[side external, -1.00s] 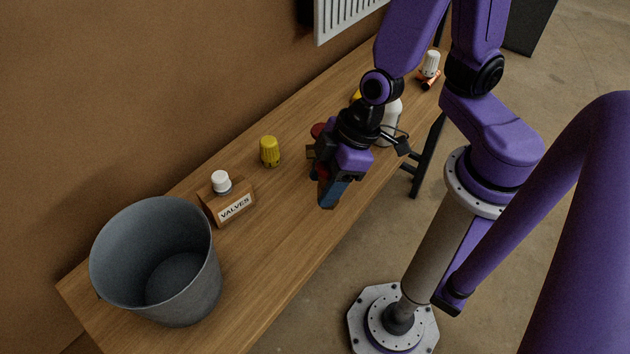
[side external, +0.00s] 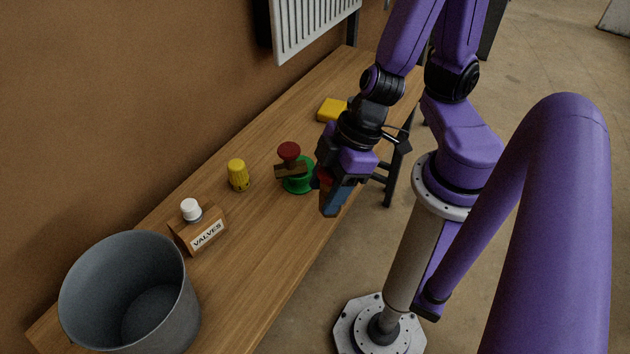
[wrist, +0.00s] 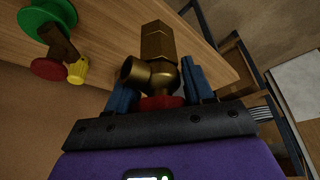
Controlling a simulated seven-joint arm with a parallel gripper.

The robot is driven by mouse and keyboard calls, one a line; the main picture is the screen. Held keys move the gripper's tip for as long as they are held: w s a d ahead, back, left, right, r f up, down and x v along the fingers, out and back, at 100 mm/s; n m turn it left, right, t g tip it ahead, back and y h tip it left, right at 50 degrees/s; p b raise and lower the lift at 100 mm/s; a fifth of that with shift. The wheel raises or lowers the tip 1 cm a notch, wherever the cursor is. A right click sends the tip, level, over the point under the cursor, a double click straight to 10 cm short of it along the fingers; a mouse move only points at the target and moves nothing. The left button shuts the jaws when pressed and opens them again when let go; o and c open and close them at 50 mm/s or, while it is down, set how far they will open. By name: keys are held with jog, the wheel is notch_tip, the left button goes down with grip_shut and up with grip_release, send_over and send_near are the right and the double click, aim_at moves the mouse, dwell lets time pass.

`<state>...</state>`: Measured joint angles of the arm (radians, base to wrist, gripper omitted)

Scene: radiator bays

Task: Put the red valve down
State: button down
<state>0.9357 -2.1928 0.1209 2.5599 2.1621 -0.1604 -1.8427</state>
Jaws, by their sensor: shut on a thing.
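My gripper (wrist: 158,92) is shut on the red valve (wrist: 155,72), a brass body with a red part low between the blue fingers. In the side external view my gripper (side external: 331,205) hangs over the front part of the bench, and the valve is mostly hidden there, with only a little red showing. I cannot tell its height above the bench.
On the wooden bench (side external: 265,235) stand a grey bucket (side external: 180,325), a block labelled VALVES (side external: 207,235) with a white-topped piece, a yellow valve (side external: 238,175), a green disc (side external: 303,184) with a red-topped brown piece, and a yellow block (side external: 331,110). A radiator (side external: 315,25) hangs behind.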

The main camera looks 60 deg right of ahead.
aim_at(328, 176)
jog(key=shift+r, duration=1.5)
jog(key=shift+s+r, duration=0.1)
jog(key=shift+r, duration=4.1)
jog(key=shift+w+d, duration=0.15)
jog(key=shift+w, duration=0.15)
jog(key=w+d+m+h, duration=0.3)
jog(key=w+d+m, duration=0.2)
jog(key=d+m, duration=0.45)
jog(key=w+d+m+h, duration=0.3)
jog(key=w+d+m, duration=0.3)
jog(key=d+m, duration=0.35)
notch_tip(328, 176, down, 11)
jog(key=d, duration=0.1)
jog(key=w+d+f, duration=0.1)
jog(key=w+f, duration=0.3)
jog(key=w, duration=0.4)
jog(key=shift+w+d+n+h, duration=0.3)
jog(key=shift+d, duration=0.1)
jog(key=shift+w, duration=0.1)
